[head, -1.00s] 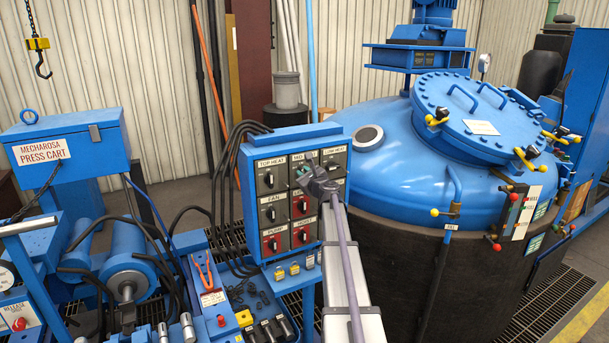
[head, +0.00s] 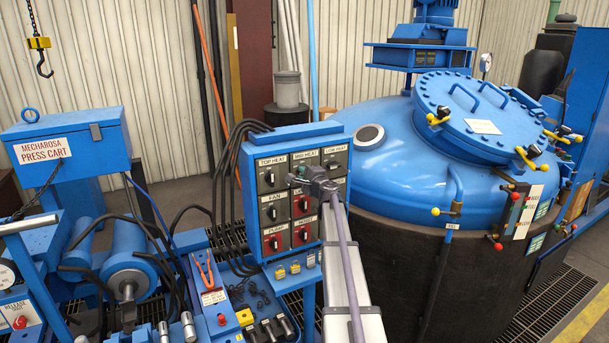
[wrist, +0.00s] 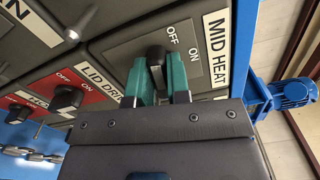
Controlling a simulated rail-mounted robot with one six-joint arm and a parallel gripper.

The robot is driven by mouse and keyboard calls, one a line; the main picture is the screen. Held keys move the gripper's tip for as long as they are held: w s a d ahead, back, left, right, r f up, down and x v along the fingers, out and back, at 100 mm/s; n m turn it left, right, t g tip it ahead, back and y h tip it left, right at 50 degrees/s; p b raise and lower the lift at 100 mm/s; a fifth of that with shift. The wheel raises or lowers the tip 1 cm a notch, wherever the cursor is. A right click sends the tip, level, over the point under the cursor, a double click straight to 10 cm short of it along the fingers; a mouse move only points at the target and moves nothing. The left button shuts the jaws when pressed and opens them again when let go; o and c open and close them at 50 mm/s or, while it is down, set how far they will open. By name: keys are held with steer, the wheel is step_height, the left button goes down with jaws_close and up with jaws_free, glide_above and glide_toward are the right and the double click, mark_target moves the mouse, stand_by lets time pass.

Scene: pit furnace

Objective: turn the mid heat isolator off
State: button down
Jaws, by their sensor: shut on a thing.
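The mid heat isolator is a black rotary knob (wrist: 156,52) on a grey plate, with OFF and ON printed beside it in the wrist view. A white MID HEAT label (wrist: 216,45) runs along the plate's edge. My gripper (wrist: 158,78) has green fingers, one on each side of the knob, and is shut on it. The fingers hide part of the knob, and I cannot tell for sure which mark it points to. In the head view my gripper (head: 297,177) is at the panel just below the MID HEAT label (head: 303,157), covering the knob.
The furnace vessel (head: 395,185) stands right of the panel. The press cart (head: 70,140) is at left.

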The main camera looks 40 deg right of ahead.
steer(key=shift+n, duration=1.1)
steer(key=c, duration=1.1)
jaws_free()
steer(key=s, duration=0.3)
steer(key=s+a, duration=0.1)
steer(key=s, duration=0.3)
steer(key=s+a, duration=0.1)
steer(key=s, duration=0.2)
steer(key=shift+s, duration=0.35)
